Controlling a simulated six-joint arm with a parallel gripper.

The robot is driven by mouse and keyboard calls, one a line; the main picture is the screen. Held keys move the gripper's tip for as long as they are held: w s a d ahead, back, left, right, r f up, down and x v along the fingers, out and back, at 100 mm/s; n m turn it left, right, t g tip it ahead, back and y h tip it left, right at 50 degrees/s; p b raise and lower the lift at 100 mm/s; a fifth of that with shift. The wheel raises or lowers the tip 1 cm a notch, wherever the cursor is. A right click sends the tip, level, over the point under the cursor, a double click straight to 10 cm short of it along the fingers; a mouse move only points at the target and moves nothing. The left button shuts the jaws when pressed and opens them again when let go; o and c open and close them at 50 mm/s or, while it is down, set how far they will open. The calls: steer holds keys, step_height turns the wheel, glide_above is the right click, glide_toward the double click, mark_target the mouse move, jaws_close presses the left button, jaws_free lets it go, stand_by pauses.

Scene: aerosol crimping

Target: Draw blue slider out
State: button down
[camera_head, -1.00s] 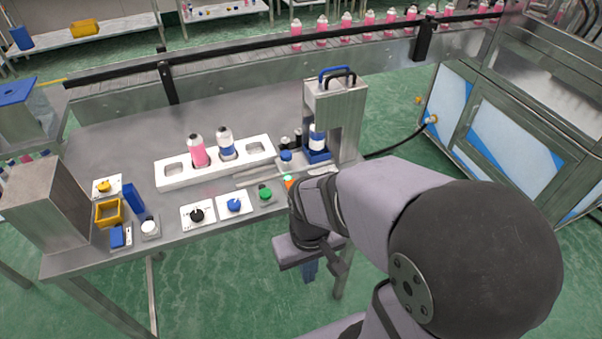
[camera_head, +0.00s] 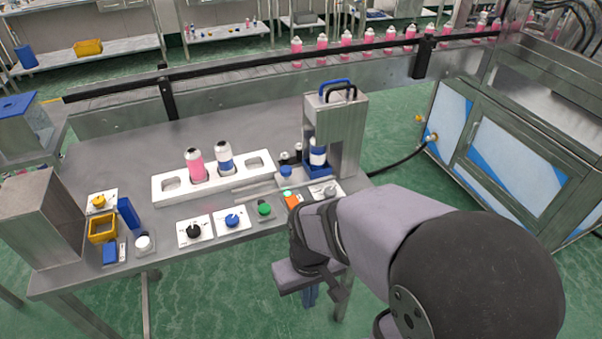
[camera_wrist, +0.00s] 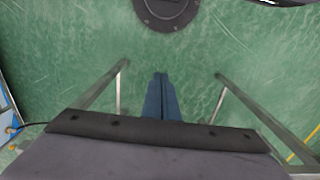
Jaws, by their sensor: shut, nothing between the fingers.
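A blue holder block (camera_head: 317,168), which looks like the slider, sits at the foot of the metal crimping press (camera_head: 347,135). A white can with a blue band (camera_head: 317,152) stands upright on it, under the press head. A smaller blue piece (camera_head: 286,171) sits just left of the block; I cannot tell whether the two are joined. My gripper (camera_head: 310,297) hangs in front of the table's near edge, below and apart from the slider. In the wrist view its two blue fingers (camera_wrist: 161,98) are together and empty, above the green floor. The slider is not in the wrist view.
A white rack (camera_head: 215,182) holds a pink can (camera_head: 195,164) and a blue-banded can (camera_head: 225,158). Black (camera_head: 194,231), blue (camera_head: 232,219) and green (camera_head: 264,209) controls line the front edge. A yellow bin (camera_head: 102,229) stands at left. A conveyor fence (camera_head: 270,59) runs behind.

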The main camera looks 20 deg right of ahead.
mark_target(287, 169)
stand_by(0.3)
